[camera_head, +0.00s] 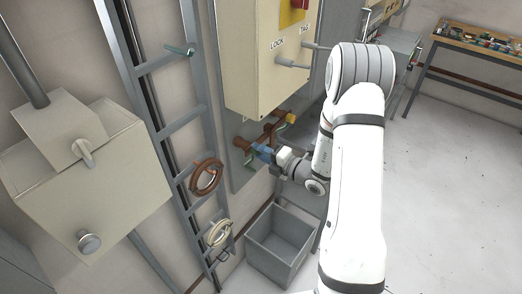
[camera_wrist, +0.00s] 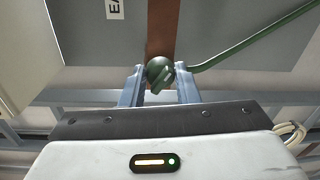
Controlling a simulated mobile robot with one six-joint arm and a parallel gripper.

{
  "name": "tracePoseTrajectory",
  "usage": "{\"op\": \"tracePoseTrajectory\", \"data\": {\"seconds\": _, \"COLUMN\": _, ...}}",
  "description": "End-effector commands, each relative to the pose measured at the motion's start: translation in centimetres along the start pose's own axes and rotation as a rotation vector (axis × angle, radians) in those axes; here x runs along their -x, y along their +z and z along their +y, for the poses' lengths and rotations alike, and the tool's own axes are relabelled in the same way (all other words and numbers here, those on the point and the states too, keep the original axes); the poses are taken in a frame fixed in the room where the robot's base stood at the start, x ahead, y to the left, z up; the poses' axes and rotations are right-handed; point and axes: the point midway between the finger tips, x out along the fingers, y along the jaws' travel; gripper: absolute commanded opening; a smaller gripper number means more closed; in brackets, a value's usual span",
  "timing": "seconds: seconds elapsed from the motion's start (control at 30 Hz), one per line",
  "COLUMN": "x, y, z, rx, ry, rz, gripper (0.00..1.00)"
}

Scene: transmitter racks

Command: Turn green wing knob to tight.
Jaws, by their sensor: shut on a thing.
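The green wing knob (camera_wrist: 160,71) is round with a flat wing. In the wrist view it sits between the two blue-grey fingers of my gripper (camera_wrist: 160,88), at the lower end of a brown copper strip (camera_wrist: 163,28). The wing slants to the lower right. My gripper is shut on the knob. In the head view my gripper (camera_head: 264,153) is low at the wall panel, below the beige cabinet; the knob is mostly hidden there. A green cable (camera_wrist: 245,45) runs from beside the knob to the upper right.
The beige cabinet (camera_head: 250,75) with protruding levers overhangs my gripper. A cable ladder (camera_head: 181,125) with coiled cables stands left. A grey open bin (camera_head: 253,262) stands on the floor below. A workbench (camera_head: 470,75) is far right; the floor (camera_head: 450,190) between is clear.

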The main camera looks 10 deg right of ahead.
Motion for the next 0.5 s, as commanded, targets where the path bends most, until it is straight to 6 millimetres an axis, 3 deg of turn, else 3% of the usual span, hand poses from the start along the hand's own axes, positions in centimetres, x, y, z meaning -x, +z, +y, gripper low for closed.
{"op": "tracePoseTrajectory", "data": {"seconds": 0.43, "x": 0.01, "y": 0.04, "z": -0.06, "rx": -0.011, "ry": -0.001, "rz": -0.001, "gripper": 0.05}}
{"op": "tracePoseTrajectory", "data": {"seconds": 0.47, "x": 0.01, "y": 0.04, "z": -0.06, "rx": -0.010, "ry": -0.001, "rz": -0.001, "gripper": 0.30}}
{"op": "tracePoseTrajectory", "data": {"seconds": 0.5, "x": 0.01, "y": 0.03, "z": -0.06, "rx": -0.010, "ry": -0.001, "rz": -0.001, "gripper": 0.33}}
